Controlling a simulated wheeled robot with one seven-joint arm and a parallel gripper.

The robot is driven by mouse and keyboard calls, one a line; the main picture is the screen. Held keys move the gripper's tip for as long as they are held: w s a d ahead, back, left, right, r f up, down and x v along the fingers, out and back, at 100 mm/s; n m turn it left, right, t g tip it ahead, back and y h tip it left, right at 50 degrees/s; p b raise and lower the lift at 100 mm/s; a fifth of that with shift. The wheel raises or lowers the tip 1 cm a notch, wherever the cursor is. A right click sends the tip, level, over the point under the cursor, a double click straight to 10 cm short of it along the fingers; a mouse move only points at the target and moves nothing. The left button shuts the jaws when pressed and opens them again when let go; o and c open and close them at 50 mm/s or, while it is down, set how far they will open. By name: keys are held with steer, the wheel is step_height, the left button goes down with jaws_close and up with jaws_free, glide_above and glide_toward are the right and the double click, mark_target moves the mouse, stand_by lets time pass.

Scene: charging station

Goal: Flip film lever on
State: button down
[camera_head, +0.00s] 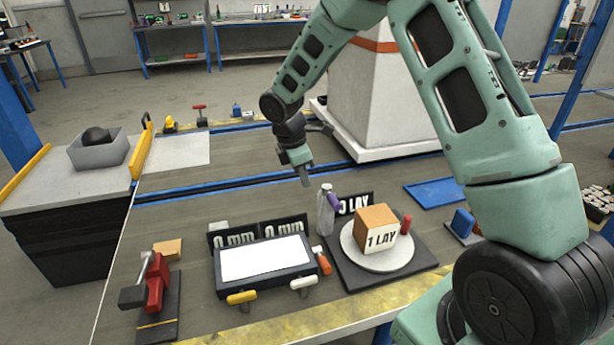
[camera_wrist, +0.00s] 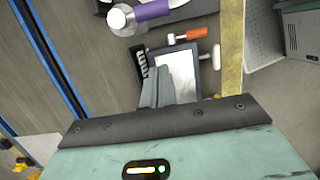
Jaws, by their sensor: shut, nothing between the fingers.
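A dark-framed panel with a white screen (camera_head: 262,258) lies on the table; it also shows in the wrist view (camera_wrist: 186,72). Levers stick out from it: a yellow one (camera_head: 242,297) and a white one (camera_head: 304,283) at the front, and an orange one (camera_head: 323,260) at the right side. The orange lever is also in the wrist view (camera_wrist: 198,33). No label shows which is the film lever. My gripper (camera_head: 306,182) is shut and empty, pointing down above and behind the panel, apart from the levers. It shows in the wrist view (camera_wrist: 158,72), overlapping the panel's edge.
A silver and purple bottle-like roll (camera_head: 326,212) stands right of the panel, near my gripper. Beyond it a cardboard box (camera_head: 376,226) sits on a round turntable (camera_head: 352,251). A red clamp-like device (camera_head: 154,284) stands at left. Black number plates (camera_head: 283,227) stand behind the panel.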

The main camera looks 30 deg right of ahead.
mark_target(332, 200)
steer(key=s+d+f, duration=0.1)
steer(key=d+f, duration=0.4)
steer(key=f, duration=0.2)
steer(key=shift+s+d+f, duration=0.15)
steer(key=shift+s+f, duration=0.15)
